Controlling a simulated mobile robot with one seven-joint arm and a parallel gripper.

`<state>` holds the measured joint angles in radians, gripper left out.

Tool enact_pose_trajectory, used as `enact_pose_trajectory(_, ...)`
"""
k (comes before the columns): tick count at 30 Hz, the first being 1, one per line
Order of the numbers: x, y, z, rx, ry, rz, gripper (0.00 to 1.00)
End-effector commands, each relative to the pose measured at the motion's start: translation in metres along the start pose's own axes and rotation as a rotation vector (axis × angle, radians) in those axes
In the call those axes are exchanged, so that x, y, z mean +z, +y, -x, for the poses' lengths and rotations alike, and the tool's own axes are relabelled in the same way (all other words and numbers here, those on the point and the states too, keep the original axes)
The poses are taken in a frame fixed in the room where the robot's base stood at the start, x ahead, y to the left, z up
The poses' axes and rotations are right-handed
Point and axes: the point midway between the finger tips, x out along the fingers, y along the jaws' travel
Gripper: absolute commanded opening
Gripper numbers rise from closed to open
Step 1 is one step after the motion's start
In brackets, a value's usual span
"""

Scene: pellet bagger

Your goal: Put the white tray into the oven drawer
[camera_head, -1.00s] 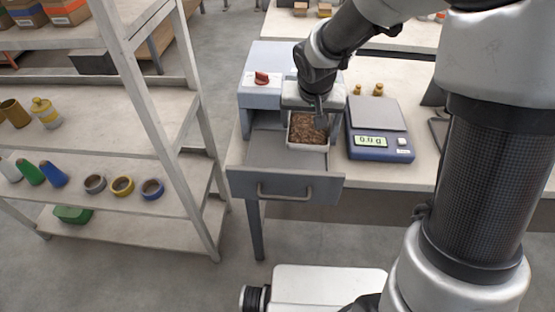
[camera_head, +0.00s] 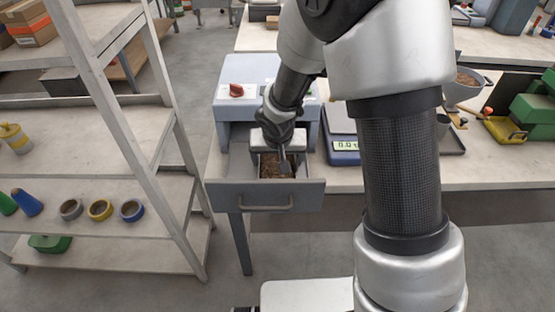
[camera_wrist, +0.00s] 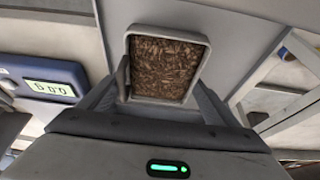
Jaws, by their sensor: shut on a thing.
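The white tray (camera_wrist: 204,44), filled with brown pellets, is between the fingers of my gripper (camera_wrist: 165,95) in the wrist view. In the head view the tray's brown contents (camera_head: 270,168) show over the right part of the open oven drawer (camera_head: 232,165), partly hidden by my gripper (camera_head: 283,160). The drawer is grey with a bar handle and is pulled out from the grey oven (camera_head: 232,110), which has a red knob. My gripper is shut on the tray's rim. I cannot tell whether the tray touches the drawer floor.
A blue scale (camera_head: 344,148) stands right of the oven, close to my arm. A white shelf rack (camera_head: 130,130) with cups and rings stands at the left. The left part of the drawer is bare. A green machine (camera_head: 535,100) is at the far right.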

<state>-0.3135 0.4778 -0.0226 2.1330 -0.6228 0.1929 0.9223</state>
Motion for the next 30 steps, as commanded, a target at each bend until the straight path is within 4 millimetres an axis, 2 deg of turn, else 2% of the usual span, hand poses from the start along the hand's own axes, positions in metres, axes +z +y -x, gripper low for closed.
enact_pose_trajectory(8,0.001,0.0,-0.003,-0.001,0.001,-0.001,0.5)
enact_pose_trajectory(9,0.0,0.0,-0.001,0.0,0.0,-0.001,0.9)
enact_pose_trajectory(11,0.0,0.0,-0.001,0.0,0.0,-0.001,1.0)
enact_pose_trajectory(17,0.0,0.0,-0.001,0.0,0.0,0.0,1.0)
enact_pose_trajectory(21,-0.002,0.0,0.006,-0.001,0.002,0.0,1.0)
enact_pose_trajectory(26,-0.003,0.0,0.035,-0.002,0.004,-0.002,1.0)
enact_pose_trajectory(30,-0.003,0.0,0.067,-0.002,0.005,-0.001,1.0)
